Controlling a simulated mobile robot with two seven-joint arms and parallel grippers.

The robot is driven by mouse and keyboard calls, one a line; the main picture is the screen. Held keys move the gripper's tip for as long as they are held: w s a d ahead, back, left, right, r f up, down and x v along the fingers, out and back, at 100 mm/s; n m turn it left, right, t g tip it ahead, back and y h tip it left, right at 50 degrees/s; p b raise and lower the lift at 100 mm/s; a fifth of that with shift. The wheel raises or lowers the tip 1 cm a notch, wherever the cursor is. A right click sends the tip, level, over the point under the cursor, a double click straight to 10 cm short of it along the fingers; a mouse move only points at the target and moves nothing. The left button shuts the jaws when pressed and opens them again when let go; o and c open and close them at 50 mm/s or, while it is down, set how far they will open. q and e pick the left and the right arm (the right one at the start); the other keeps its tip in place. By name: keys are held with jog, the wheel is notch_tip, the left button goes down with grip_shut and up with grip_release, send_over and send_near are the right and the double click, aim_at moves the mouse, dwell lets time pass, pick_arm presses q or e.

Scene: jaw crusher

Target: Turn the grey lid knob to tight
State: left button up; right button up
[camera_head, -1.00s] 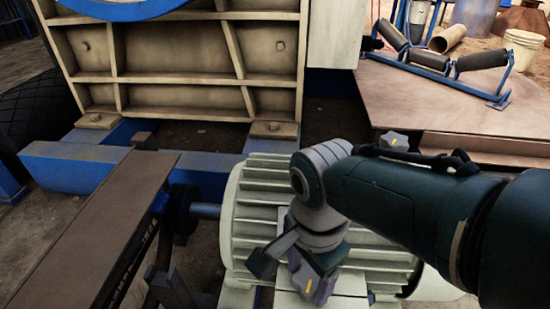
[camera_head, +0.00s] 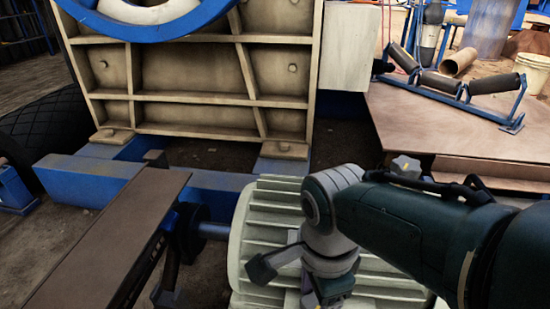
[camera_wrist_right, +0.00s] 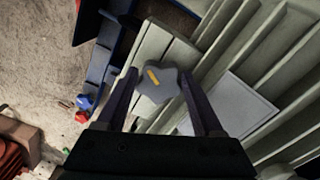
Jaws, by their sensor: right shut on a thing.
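The grey lid knob (camera_wrist_right: 164,92), a lobed knob with an orange mark, sits between the fingers of my right gripper (camera_wrist_right: 158,78) in the right wrist view. The gripper is shut on it, one finger on each side. The mark points up and slightly left there. Pale ribbed metal lies around the knob. In the head view my right gripper's wrist (camera_head: 330,262) is above the near part of the ribbed pale motor (camera_head: 262,220); the fingertips and held knob are hidden or cut off at the bottom edge. My left gripper is not in view.
Another grey knob (camera_head: 405,168) with a yellow mark shows behind my right arm. A brown-topped beam (camera_head: 110,240) runs left of the motor. The crusher's ribbed frame (camera_head: 190,85) stands behind. A blue roller frame (camera_head: 455,88) lies on a brown platform (camera_head: 430,130).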

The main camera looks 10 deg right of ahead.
jog(key=o, duration=1.3)
jog(key=shift+c, duration=0.2)
jog(key=shift+o, duration=0.6)
jog(key=shift+s+d, duration=0.1)
jog(key=shift+s, duration=0.05)
